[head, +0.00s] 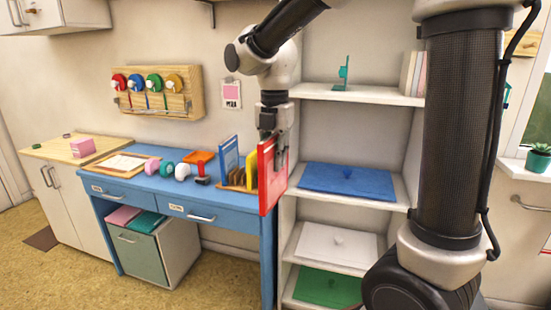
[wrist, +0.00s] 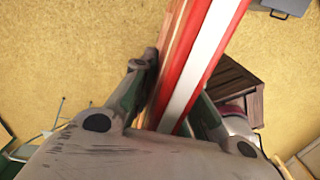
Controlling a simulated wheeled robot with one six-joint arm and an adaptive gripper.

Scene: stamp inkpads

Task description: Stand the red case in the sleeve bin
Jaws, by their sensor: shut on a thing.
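The red case (head: 268,185) is a thin upright panel, in front of the desk's right end in the head view. My gripper (head: 279,152) is shut on its upper part and the case hangs below. In the wrist view the case (wrist: 190,65) shows as red edges with a white band, running up out of frame between the fingers of my gripper (wrist: 174,95). A dark brown slatted wooden box (wrist: 240,88) stands beyond and right of the case, partly hidden; I cannot tell whether it is the sleeve bin.
The blue desk (head: 140,188) carries a wooden rack (head: 238,188) with blue and yellow upright pieces, close left of the case. Stamps and pads stand farther left. The white shelf unit (head: 345,97) with a blue pad (head: 347,181) is close right. Open floor (wrist: 70,45) shows below.

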